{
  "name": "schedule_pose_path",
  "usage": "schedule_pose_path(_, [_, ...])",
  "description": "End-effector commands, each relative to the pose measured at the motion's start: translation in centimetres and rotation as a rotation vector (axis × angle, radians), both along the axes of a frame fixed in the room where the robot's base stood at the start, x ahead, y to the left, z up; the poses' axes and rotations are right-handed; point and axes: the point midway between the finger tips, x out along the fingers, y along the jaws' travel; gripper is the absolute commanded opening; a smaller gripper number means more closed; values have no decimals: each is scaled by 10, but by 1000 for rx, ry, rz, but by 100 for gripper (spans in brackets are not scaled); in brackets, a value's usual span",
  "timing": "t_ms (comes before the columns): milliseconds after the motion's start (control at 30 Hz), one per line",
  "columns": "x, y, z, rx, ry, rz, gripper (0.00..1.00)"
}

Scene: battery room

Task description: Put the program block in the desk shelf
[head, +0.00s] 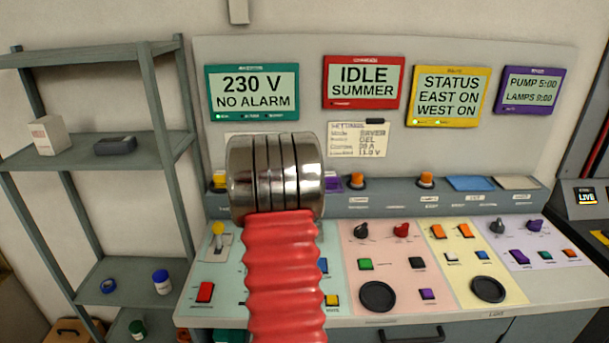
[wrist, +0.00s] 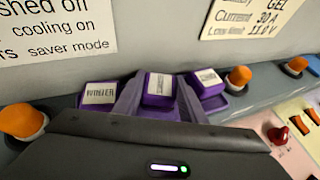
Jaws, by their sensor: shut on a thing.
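In the wrist view my gripper (wrist: 157,105) is shut on a purple program block (wrist: 158,85) with a white label that is too small to read. The block sits between two grey-purple fingers, over the desk shelf (wrist: 238,105). I cannot tell whether it touches the shelf. A similar purple block labelled "WINTER" (wrist: 99,94) is just left of the fingers, and another purple block (wrist: 208,84) is just right. In the head view the desk shelf (head: 395,200) runs along the back of the desk. My arm hides my gripper and the held block there.
Orange knobs (wrist: 22,120) (wrist: 239,77) stand on the shelf on both sides of the blocks. Blue (head: 470,184) and beige (head: 517,183) flat pieces lie farther right. The desk panel (head: 400,270) has several switches and dials. A grey rack (head: 90,150) stands at the left.

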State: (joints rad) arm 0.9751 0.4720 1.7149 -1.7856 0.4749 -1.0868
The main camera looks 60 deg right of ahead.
Motion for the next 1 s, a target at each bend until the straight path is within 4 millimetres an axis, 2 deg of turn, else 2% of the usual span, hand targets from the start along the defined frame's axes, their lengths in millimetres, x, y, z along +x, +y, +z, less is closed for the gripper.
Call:
schedule_pose_path(67, [0,0,-2,0,1,0,14])
schedule_pose_path(100, [0,0,-2,0,1,0,39])
schedule_pose_path(200, [0,0,-2,0,1,0,45])
schedule_pose_path(567, [0,1,2,0,-1,0,45])
schedule_pose_path(767, [-1,17,9,0,0,1,45])
schedule_pose_path(1000, [-3,45,23,-1,-1,2,45])
